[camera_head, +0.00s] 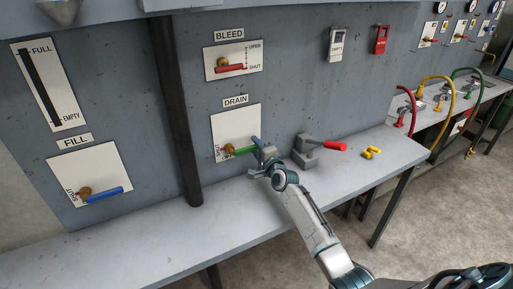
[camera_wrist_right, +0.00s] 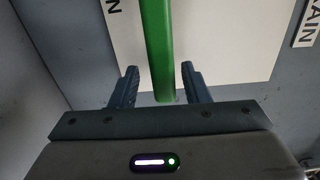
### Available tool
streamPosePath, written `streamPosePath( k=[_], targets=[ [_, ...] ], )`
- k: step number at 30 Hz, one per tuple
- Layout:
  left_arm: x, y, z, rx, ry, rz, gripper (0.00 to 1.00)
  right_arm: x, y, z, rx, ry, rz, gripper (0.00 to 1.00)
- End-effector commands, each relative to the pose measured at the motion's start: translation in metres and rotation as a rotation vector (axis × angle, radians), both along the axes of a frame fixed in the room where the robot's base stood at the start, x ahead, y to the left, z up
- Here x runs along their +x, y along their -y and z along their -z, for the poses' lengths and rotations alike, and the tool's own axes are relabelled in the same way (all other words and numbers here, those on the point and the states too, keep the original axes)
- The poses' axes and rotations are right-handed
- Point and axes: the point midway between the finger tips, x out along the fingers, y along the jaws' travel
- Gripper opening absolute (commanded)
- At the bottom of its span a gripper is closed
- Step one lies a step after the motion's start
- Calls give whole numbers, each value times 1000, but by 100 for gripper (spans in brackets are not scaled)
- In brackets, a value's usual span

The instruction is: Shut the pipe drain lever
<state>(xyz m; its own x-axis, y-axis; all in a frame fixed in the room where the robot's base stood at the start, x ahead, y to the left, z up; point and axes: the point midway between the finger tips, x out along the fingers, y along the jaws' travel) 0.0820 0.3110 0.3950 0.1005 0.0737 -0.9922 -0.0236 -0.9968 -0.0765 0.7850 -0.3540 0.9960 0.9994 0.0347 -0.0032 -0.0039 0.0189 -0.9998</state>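The drain lever (camera_head: 243,151) is a green handle on a brass valve, on a white plate (camera_head: 228,122) under the DRAIN sign (camera_head: 236,100). It points right, roughly level. My right gripper (camera_head: 257,146) is at the lever's free end. In the right wrist view the green lever (camera_wrist_right: 158,45) runs between the two fingers of my right gripper (camera_wrist_right: 159,86), with a gap on each side. The fingers are open and not closed on it. My left gripper is not in view.
The red bleed lever (camera_head: 230,69) is above and the blue fill lever (camera_head: 103,194) lower left. A dark vertical pipe (camera_head: 178,110) stands left of the drain plate. A grey clamp with a red handle (camera_head: 320,147) and a yellow piece (camera_head: 371,153) lie on the bench (camera_head: 240,222).

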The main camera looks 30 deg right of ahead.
Motion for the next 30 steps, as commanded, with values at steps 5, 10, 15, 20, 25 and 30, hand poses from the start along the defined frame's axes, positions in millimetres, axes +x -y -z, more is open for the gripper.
streamPosePath(
  k=[5, 10, 15, 20, 25, 30],
  targets=[
    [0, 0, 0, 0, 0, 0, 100, 0, 0, -1, -2, 2, 0, 42],
    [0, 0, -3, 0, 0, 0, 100, -6, 1, -2, -4, 2, 0, 42],
    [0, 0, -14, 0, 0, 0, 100, -30, 2, -4, -6, 0, 0, 42],
    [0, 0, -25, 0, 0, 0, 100, -61, 2, -3, -5, -1, 0, 42],
    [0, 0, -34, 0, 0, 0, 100, -89, 4, -3, -3, -1, 0, 42],
    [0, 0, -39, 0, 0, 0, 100, -104, 4, -2, -2, 0, 0, 42]
  ],
)
